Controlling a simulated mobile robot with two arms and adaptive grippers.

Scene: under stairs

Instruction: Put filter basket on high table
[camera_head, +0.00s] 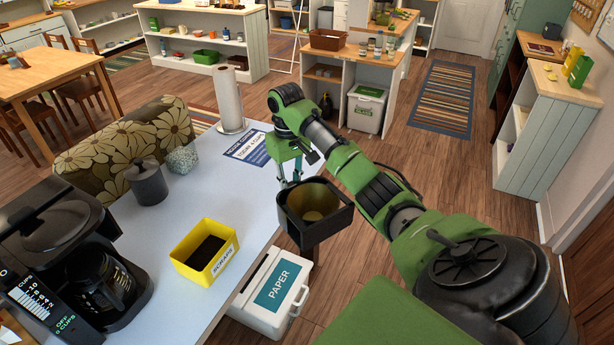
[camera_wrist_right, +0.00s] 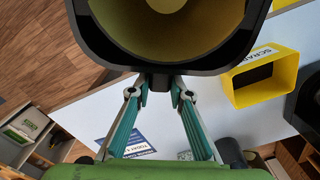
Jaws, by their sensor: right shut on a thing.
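The filter basket (camera_head: 314,212) is a black holder with a rounded square rim and a brownish inside. It is in the air at the right edge of the white table (camera_head: 216,168), above the floor side. The high table cannot be told for sure; the white table is the nearest raised surface. My left gripper is not in view.
On the white table are a black coffee maker (camera_head: 75,255), a yellow box (camera_head: 205,251), a grey canister (camera_head: 147,183), a paper towel roll (camera_head: 229,98) and a printed sheet (camera_head: 248,148). A white paper bin (camera_head: 272,293) stands below its right edge.

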